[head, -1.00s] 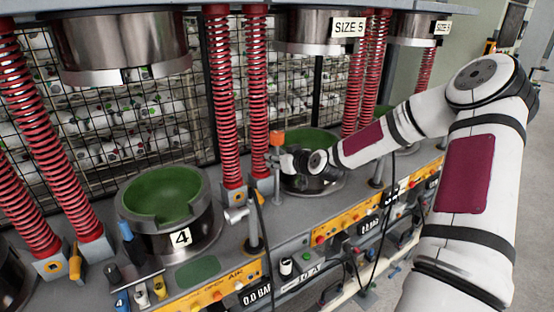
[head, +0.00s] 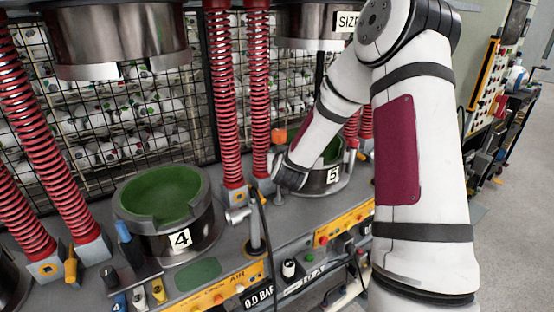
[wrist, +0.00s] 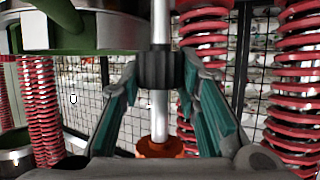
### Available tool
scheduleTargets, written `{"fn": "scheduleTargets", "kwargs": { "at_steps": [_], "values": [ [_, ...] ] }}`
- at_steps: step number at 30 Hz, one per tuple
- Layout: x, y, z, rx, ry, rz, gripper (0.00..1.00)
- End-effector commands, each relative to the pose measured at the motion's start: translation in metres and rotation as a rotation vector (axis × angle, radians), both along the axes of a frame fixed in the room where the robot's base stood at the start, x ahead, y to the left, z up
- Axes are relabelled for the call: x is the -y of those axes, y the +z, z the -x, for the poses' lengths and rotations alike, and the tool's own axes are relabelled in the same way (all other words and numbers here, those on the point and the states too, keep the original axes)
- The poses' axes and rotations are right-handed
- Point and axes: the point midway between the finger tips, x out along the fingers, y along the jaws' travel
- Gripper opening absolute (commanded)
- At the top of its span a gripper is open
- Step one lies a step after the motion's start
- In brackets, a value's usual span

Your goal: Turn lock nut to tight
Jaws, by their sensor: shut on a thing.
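The lock nut (wrist: 158,68) looks like a dark ribbed collar around an upright silver rod (wrist: 159,117) in the wrist view. My gripper (wrist: 158,76) has its two teal-padded fingers closed on the nut, one on each side. An orange knob (wrist: 160,148) sits on the rod's end, low in the wrist view. It also shows in the head view (head: 279,135), just above my wrist, beside the size 5 mould (head: 325,182). In the head view my wrist hides the nut and fingers. I cannot tell how tight the nut is.
Red springs (wrist: 205,75) stand close beyond the rod. The size 4 mould (head: 180,240) with its green bowl is to the left, with a short silver post (head: 238,214) between. A yellow control panel (head: 335,237) runs along the front edge.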

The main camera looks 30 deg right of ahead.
Motion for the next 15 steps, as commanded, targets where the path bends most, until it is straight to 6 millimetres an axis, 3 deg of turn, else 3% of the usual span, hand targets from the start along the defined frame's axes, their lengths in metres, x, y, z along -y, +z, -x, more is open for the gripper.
{"fn": "scheduleTargets", "kwargs": {
  "at_steps": [15],
  "values": [
    [-0.003, -0.0017, -0.0052, 0.003, -0.475, 0.001, 0.02]
  ]
}}
